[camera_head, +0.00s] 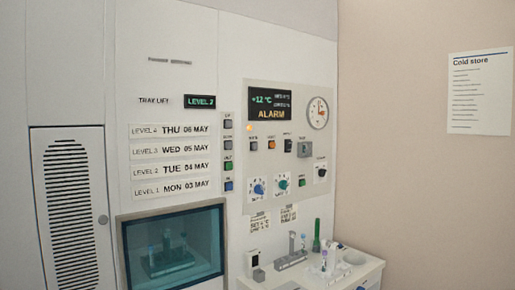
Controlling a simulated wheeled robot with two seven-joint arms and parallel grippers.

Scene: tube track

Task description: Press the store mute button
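The control panel (281,205) is a pale plate on the white wall unit. Its dark display (270,104) reads +12 °C and ALARM in yellow. Below it sit a grey button (253,146), an orange-lit button (271,144), a black switch (288,146) and a grey square piece (304,149). The small labels above them are too blurred to read, so I cannot tell which is the mute button. Lower are a blue knob (259,188), a teal knob (282,184) and a black control (321,172). Neither gripper is in view.
A tray-lift column of buttons (228,156) stands left of the panel, beside dated level labels. A dark glass window (173,247) is below. A white counter (345,280) holds a green tube (316,236) and small labware. A Cold store notice (480,92) hangs right.

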